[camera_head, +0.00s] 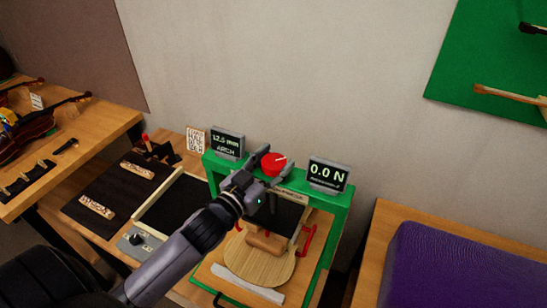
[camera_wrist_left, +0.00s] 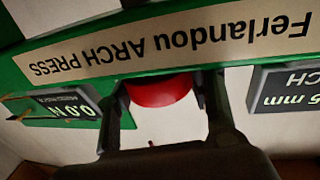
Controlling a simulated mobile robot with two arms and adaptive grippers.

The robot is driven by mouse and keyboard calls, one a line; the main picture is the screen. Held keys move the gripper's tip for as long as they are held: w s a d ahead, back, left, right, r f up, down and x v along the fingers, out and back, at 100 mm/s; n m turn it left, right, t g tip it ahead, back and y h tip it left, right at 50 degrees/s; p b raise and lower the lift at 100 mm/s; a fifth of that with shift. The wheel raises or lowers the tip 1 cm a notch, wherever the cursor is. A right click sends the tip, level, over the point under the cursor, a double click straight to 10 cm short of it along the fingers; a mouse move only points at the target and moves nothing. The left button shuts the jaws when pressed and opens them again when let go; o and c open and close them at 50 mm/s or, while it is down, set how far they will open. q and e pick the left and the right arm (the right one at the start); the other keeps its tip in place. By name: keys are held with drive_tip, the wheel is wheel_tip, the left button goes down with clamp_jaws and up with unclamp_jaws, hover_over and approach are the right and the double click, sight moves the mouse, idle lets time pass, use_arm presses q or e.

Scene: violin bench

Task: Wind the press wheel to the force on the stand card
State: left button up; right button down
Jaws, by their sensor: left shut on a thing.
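The red press wheel (camera_head: 271,165) sits on top of the green press frame (camera_head: 332,212), with a white mark on it. My left gripper (camera_head: 273,161) is shut on the wheel, one finger on each side. In the left wrist view the red wheel (camera_wrist_left: 160,91) shows between the two fingers, below the "Ferlandou ARCH PRESS" label (camera_wrist_left: 170,42). The force display (camera_head: 328,174) reads 0.0 N. The arch display (camera_head: 227,143) reads 12.5 mm. My right gripper is out of view.
A wooden plate (camera_head: 258,262) and a block (camera_head: 266,241) lie under the press. A dark mat (camera_head: 110,210) with labelled wooden pieces is at left. Violins (camera_head: 35,118) lie on the far-left table. A purple cloth (camera_head: 450,265) covers the right bench.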

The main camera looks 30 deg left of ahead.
use_arm(q)
drive_tip(key=shift+m+g+h+p, duration=0.4)
drive_tip(key=shift+m+h, duration=0.8)
drive_tip(key=shift+h, duration=0.6)
drive_tip(key=o, duration=1.2)
drive_tip(key=shift+s+a, duration=0.2)
drive_tip(key=shift+s, duration=0.3)
drive_tip(key=v, duration=1.1)
